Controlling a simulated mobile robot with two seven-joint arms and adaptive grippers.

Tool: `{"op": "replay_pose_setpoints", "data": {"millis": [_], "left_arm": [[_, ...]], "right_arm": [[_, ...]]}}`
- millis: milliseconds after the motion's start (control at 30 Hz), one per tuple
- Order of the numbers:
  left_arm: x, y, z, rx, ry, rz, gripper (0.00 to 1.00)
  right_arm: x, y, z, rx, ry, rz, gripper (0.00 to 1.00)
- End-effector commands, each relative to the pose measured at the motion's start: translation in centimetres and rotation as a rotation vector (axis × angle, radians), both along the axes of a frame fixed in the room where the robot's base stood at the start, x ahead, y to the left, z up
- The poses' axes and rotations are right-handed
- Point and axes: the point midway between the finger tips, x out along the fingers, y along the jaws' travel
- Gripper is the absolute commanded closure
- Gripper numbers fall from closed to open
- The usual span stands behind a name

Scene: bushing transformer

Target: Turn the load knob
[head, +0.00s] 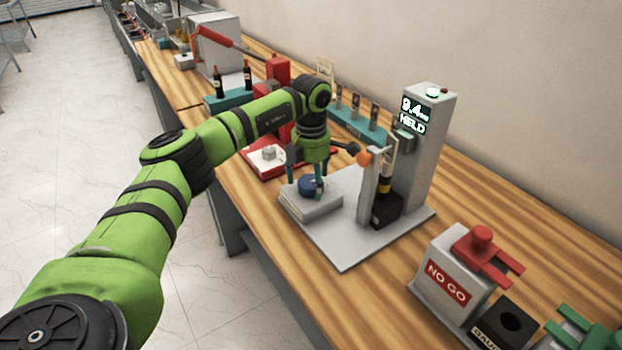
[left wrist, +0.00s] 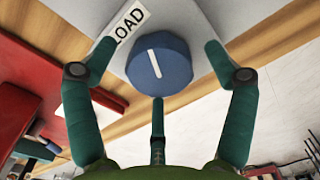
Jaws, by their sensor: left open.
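The load knob (head: 309,184) is a round blue knob on a grey-white block (head: 313,209) at the left end of the test stand's base plate. The left wrist view shows the knob (left wrist: 160,66) with a white pointer line close to upright, beside a "LOAD" label (left wrist: 130,20). My left gripper (head: 308,181) points down over the knob with its green fingers open. In the left wrist view its three fingers (left wrist: 158,62) are spread around the knob, with gaps to it at left and right. Whether the lower finger touches it I cannot tell. My right gripper is not in view.
The stand's grey column (head: 430,150) rises behind, its display (head: 412,115) reading 9.4 and "HELD". An orange ball-ended part (head: 365,158) stands just right of my gripper. A red-based device (head: 262,160) is close left. A "NO GO" box (head: 448,280) stands front right.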

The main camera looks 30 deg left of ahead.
Motion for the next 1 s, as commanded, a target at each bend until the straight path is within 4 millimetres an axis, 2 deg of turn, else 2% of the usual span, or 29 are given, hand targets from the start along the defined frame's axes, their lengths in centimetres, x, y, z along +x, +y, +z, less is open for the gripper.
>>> {"op": "replay_pose_setpoints", "data": {"millis": [167,500,600,800,1000], "left_arm": [[0.1,0.0,1.6,0.0,-0.004,0.001,0.15],[0.1,-0.1,8.6,0.0,-0.005,0.0,0.15],[0.1,-0.1,10.2,0.0,-0.003,0.0,0.15],[0.0,0.0,11.8,0.0,0.0,0.0,0.15],[0.0,0.0,12.0,0.0,0.001,0.0,0.15]], "right_arm": [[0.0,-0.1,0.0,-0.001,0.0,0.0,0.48],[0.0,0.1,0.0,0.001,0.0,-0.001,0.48],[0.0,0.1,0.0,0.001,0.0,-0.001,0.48],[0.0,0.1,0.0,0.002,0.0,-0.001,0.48],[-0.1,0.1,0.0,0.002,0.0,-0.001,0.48]]}}
